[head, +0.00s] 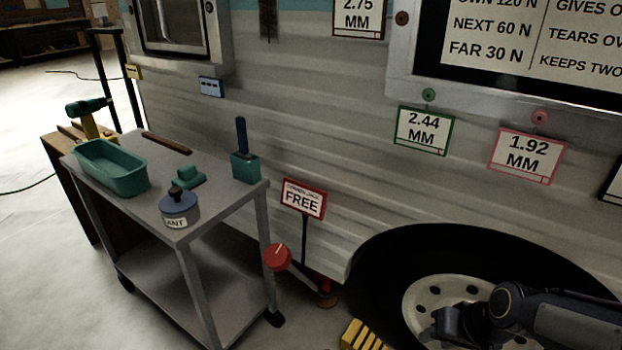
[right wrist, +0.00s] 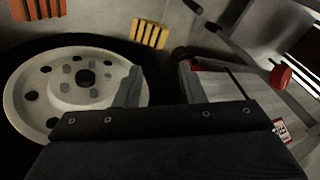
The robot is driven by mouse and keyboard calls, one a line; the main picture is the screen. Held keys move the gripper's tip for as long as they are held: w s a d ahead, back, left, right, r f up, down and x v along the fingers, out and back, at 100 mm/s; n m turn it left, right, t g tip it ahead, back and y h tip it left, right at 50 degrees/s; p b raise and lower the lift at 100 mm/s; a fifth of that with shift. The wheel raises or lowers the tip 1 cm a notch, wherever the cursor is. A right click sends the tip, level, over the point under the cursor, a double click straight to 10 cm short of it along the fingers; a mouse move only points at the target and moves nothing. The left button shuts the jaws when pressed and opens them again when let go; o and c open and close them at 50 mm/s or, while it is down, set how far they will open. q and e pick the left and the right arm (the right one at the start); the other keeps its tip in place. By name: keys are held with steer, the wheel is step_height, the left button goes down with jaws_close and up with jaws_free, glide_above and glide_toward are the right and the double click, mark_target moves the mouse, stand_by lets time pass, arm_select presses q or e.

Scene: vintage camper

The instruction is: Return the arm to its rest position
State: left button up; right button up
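My right arm comes in at the lower right of the head view, and its dark gripper (head: 450,322) is in front of the white wheel (head: 418,292) of the camper. In the right wrist view the two fingers of this gripper (right wrist: 158,80) stand apart with nothing between them. The wheel (right wrist: 72,72) shows behind and left of the fingers there; I cannot tell the exact gap to it. My left arm and gripper are not in view.
A grey cart (head: 222,215) at the left bears a teal tray (head: 112,170), a blue-grey pot (head: 179,208) and a teal holder (head: 246,167). A red knob (head: 277,257) stands beside the "FREE" sign (head: 303,198). A yellow block (head: 362,336) lies by the tyre. Camper siding (head: 300,125) fills the back.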

steer(key=s+a+r+t+y+p, duration=0.1)
steer(key=s+a+r, duration=0.1)
steer(key=s+r, duration=0.4)
steer(key=s+a+r+t+p, duration=0.1)
steer(key=s+a+r, duration=0.15)
steer(key=s, duration=0.55)
step_height(320, 180, up, 37)
steer(key=p, duration=3.5)
steer(key=shift+w+d+f+n, duration=0.2)
steer(key=shift+d+n, duration=0.05)
steer(key=shift+n, duration=0.15)
steer(key=shift+c, duration=0.4)
